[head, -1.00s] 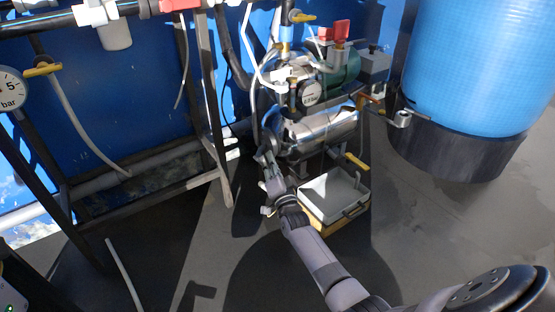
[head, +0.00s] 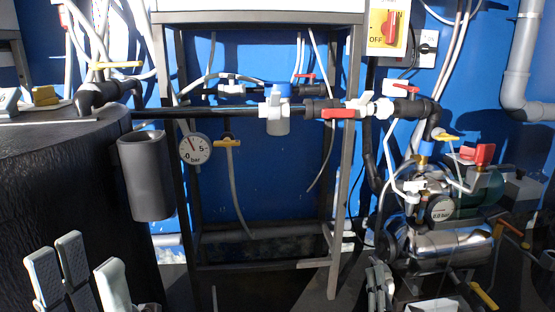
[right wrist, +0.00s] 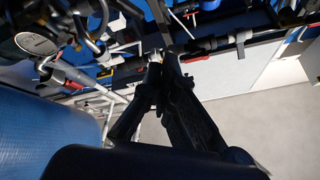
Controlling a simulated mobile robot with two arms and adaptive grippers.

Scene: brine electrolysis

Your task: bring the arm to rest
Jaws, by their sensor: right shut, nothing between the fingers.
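My right gripper (head: 380,285) shows at the bottom of the head view, right of centre, just left of the shiny pump tank (head: 440,250). In the right wrist view its dark fingers (right wrist: 157,72) are together with nothing between them. Pipes and hoses lie beyond the tips there; I cannot tell how far off. My left gripper (head: 90,272) is at the lower left of the head view, in front of the dark drum. Its pale grey fingers stand apart and empty.
A black drum (head: 70,180) with a dark cup (head: 146,175) on its side stands left. A metal frame (head: 172,210) carries pipes and a gauge (head: 195,149). A blue tank (right wrist: 45,135) shows in the right wrist view, with open floor (right wrist: 230,110) to its right.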

